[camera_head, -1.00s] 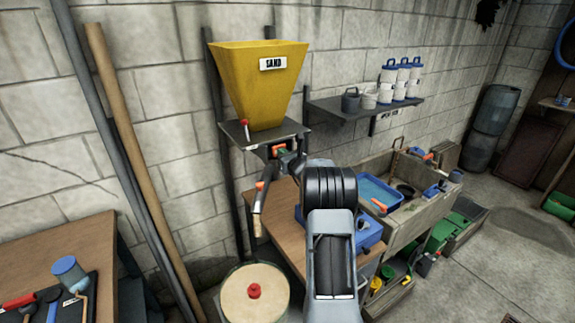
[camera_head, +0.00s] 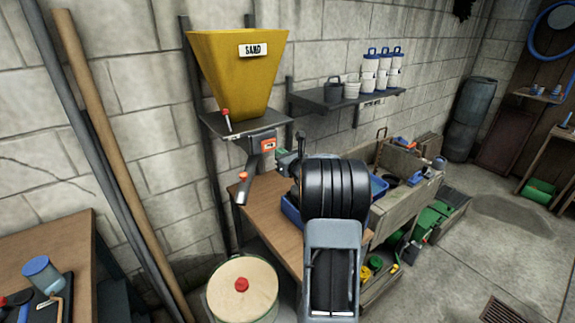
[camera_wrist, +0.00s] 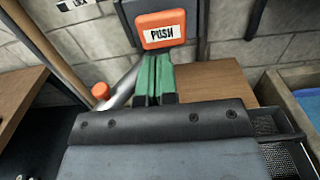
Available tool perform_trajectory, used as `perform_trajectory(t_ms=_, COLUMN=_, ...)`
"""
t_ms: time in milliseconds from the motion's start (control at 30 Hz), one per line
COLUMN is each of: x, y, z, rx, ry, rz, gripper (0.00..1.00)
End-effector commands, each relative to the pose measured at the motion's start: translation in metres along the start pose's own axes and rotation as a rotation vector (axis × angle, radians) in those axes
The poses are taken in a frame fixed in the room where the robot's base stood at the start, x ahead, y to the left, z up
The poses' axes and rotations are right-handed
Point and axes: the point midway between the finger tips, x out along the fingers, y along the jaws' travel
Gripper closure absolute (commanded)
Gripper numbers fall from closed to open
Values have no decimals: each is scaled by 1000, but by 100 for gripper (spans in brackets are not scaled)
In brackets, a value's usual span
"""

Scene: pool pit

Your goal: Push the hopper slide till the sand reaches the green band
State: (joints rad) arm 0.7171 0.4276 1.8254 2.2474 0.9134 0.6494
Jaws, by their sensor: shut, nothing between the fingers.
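The yellow sand hopper (camera_head: 236,75) stands on a wall shelf. Below it is the hopper slide's orange push plate (camera_head: 268,144); in the wrist view it reads PUSH (camera_wrist: 160,30). A grey chute (camera_head: 247,182) with an orange knob hangs below left, and no sand stream shows at its mouth. My gripper (camera_head: 284,156) is at the plate's right side. In the wrist view its green fingers (camera_wrist: 155,62) are shut and empty, with tips at the plate's lower edge; I cannot tell whether they touch. No green band or sand level is visible.
A brown table (camera_head: 262,210) lies under my arm, with a blue tray (camera_head: 291,212). A red-tipped lever (camera_head: 226,120) is on the hopper shelf. Wooden and grey poles lean at left.

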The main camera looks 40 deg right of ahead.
Motion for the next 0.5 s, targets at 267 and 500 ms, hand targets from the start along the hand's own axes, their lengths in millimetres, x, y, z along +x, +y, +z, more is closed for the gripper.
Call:
perform_trajectory(t_ms=267, x=-33, y=0, z=0, rx=0, ry=-1, rz=0, gripper=100)
perform_trajectory(t_ms=500, x=-40, y=0, z=0, rx=0, ry=0, rz=1, gripper=100)
